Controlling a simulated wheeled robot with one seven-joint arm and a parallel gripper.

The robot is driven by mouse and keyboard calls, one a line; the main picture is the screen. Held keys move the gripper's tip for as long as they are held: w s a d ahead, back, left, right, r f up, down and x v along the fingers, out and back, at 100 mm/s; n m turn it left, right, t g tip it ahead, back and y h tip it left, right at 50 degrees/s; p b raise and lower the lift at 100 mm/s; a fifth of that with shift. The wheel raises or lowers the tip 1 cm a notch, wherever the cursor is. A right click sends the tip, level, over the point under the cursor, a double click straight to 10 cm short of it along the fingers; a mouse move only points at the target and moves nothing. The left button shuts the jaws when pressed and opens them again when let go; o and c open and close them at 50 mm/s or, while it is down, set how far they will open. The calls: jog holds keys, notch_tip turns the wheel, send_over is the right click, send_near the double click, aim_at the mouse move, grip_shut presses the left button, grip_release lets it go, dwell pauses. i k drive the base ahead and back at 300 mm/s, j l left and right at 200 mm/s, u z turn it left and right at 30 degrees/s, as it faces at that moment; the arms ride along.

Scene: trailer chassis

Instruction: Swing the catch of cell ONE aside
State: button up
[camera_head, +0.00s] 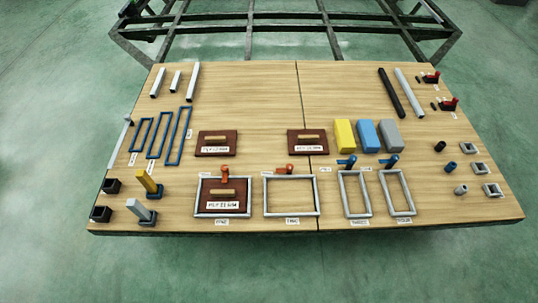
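Cell ONE looks to be the leftmost grey frame (200,198) in the front row; its small label (221,222) is hard to read. A dark brown panel with a wooden handle (213,192) lies inside it. The orange-red catch (225,174) sits at the middle of the cell's far edge. It appears to point toward the near side, over the frame's edge and the panel. At the neighbouring empty frame (317,196), a similar orange catch (289,169) lies sideways along the far edge. My gripper is not in view.
Two more brown panels (217,136) (308,133) lie behind the cells. Yellow, blue and grey blocks (367,134) stand to the right. Two narrow frames (355,211) have blue catches. The board's middle back (260,90) is clear.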

aim_at(224, 167)
jog(key=i+j+u, duration=0.25)
jog(key=i+j, duration=0.45)
jog(key=j, duration=0.15)
jog(key=i+j+u, duration=0.3)
jog(key=i+j, duration=0.4)
jog(key=i+l, duration=0.05)
jog(key=i, duration=0.05)
